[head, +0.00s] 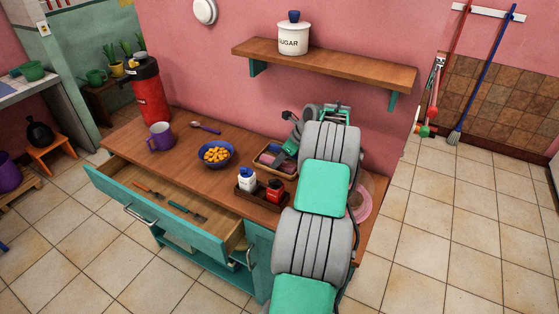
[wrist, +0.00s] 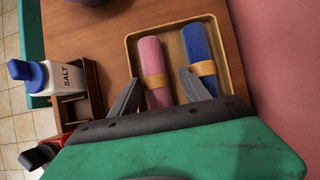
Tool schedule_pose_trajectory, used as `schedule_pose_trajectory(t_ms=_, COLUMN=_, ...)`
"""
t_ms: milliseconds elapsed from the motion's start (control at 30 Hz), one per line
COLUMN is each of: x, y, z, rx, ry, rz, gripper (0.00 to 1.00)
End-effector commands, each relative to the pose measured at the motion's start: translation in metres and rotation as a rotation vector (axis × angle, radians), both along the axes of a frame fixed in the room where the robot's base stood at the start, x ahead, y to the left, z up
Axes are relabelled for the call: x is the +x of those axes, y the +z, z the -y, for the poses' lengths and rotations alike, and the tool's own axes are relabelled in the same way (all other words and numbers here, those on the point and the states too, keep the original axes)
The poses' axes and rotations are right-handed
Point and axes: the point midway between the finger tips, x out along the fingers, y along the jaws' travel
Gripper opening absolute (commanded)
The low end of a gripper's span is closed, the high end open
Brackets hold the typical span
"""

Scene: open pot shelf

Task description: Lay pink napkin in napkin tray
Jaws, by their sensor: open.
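The pink napkin (wrist: 153,66) is rolled with a tan band around it. It lies in the tan napkin tray (wrist: 133,63), beside a rolled blue napkin (wrist: 198,55) with a similar band. My gripper (wrist: 162,92) is open, with its two fingers apart over the near part of the tray. One finger is left of the pink napkin and the other is by the blue napkin. The napkin's near end is partly hidden by my gripper. In the head view the tray (head: 262,160) is partly hidden by my arm.
A caddy (head: 250,202) with a salt shaker (head: 247,180) and a red-bodied shaker (head: 275,191) stands close to the tray. A blue bowl (head: 216,156), purple mug (head: 160,137) and spoon (head: 205,128) share the counter. The drawer (head: 160,215) is open. A shelf (head: 325,65) hangs above.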

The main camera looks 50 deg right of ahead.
Motion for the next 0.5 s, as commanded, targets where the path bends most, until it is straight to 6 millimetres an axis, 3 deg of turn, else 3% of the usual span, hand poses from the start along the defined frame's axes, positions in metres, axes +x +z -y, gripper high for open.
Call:
schedule_pose_trajectory(t_ms=300, x=-0.028, y=0.052, z=0.009, rx=-0.001, ry=-0.001, rz=0.001, gripper=0.55)
schedule_pose_trajectory(t_ms=433, x=-0.03, y=0.058, z=0.007, rx=-0.004, ry=0.009, rz=0.001, gripper=0.55)
schedule_pose_trajectory(t_ms=500, x=-0.021, y=0.067, z=-0.007, rx=-0.039, ry=0.07, rz=0.003, gripper=0.55)
